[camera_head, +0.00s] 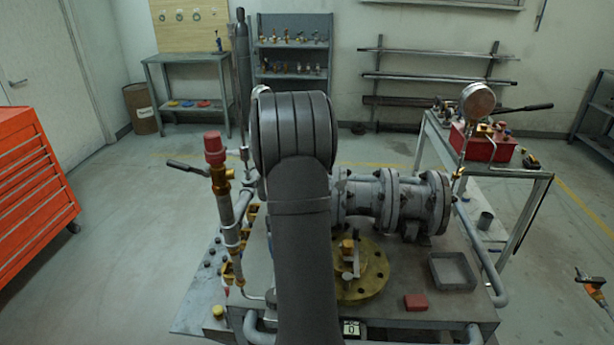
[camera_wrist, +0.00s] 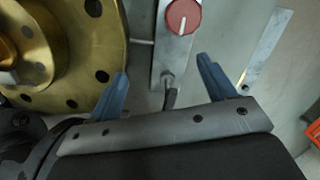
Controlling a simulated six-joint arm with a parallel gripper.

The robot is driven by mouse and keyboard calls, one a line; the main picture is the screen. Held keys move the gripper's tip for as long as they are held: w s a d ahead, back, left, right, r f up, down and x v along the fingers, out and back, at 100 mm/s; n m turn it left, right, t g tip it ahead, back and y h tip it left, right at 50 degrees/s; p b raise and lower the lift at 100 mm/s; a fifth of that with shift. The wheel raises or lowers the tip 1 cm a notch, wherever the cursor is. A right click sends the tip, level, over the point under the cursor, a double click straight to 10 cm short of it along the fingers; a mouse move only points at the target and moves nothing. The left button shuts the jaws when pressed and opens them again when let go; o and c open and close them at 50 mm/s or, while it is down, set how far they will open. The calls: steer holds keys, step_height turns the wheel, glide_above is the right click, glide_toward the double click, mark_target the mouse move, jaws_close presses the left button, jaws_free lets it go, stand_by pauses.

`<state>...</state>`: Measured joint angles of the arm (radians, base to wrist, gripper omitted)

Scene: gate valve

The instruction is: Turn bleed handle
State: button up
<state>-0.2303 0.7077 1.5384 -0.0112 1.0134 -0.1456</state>
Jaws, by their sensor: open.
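In the wrist view, my gripper (camera_wrist: 162,70) shows two blue fingers spread wide apart with nothing held. A short dark lever (camera_wrist: 171,98), which may be the bleed handle, sticks out from the lower end of a grey metal plate (camera_wrist: 168,56) between the fingers, touching neither as far as I can see. A round red knob (camera_wrist: 182,16) with a white pointer mark sits higher on the same plate. In the head view, my arm covers the middle of the valve rig, and my gripper and the lever are hidden behind it.
A brass flange (camera_wrist: 105,50) lies close to the left finger; it also shows on the bench in the head view (camera_head: 362,286). The grey flanged pipe (camera_head: 385,197) runs behind it. A grey tray (camera_head: 452,271) and red block (camera_head: 415,302) lie on the right.

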steer(key=w, duration=0.1)
steer(key=a+t, duration=0.1)
steer(key=w, duration=0.1)
steer(key=shift+w+a+f+n+y, duration=0.3)
steer(key=shift+w+f+n, duration=0.05)
steer(key=shift+n, duration=0.05)
steer(key=shift+w+a+r+n, duration=0.25)
steer(key=shift+w+r+n, duration=0.1)
steer(key=shift+w+n, duration=0.25)
step_height(320, 180, up, 15)
steer(key=n, duration=1.1)
steer(key=f, duration=1.1)
steer(key=s+f, duration=0.1)
steer(key=f, duration=0.5)
steer(key=shift+d, duration=0.4)
steer(key=c, duration=1)
